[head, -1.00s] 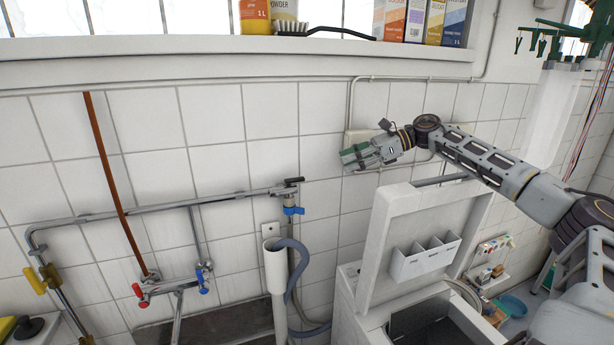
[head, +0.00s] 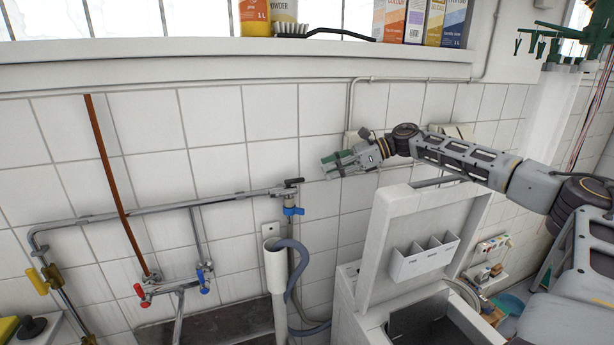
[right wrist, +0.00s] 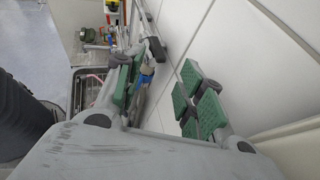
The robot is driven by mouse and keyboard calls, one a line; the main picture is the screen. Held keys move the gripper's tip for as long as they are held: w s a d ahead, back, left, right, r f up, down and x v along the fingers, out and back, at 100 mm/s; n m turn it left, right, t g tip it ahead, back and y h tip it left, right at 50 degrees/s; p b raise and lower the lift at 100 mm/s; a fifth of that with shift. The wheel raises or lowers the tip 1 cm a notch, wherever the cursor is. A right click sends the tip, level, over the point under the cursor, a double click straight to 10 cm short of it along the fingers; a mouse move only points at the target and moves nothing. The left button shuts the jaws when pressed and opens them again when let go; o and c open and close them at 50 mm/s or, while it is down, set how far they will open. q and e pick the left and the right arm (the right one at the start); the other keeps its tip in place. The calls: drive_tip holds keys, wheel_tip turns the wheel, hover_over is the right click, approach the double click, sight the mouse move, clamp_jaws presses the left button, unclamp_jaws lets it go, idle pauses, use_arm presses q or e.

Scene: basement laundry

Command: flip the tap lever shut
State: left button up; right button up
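A tap sits at the right end of the metal wall pipe. It has a short black lever (head: 293,181) on top and a blue part (head: 293,211) below. The lever points to the right, roughly level. My right gripper (head: 331,166) is open and empty, to the right of the lever and a little higher, apart from it. In the right wrist view its green-padded fingers (right wrist: 163,88) stand wide apart. The black lever (right wrist: 157,49) shows beyond them, in the gap between the fingers. My left gripper is not in view.
White wall tiles lie close beside the right gripper. A grey hose (head: 298,262) and standpipe (head: 276,268) are below the tap. A white machine with a raised lid (head: 385,245) stands below the right arm. A mixer with red and blue handles (head: 171,290) is lower left.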

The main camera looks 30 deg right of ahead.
sight(299, 179)
drive_tip(key=shift+p+x, duration=0.6)
drive_tip(key=shift+x, duration=3.35)
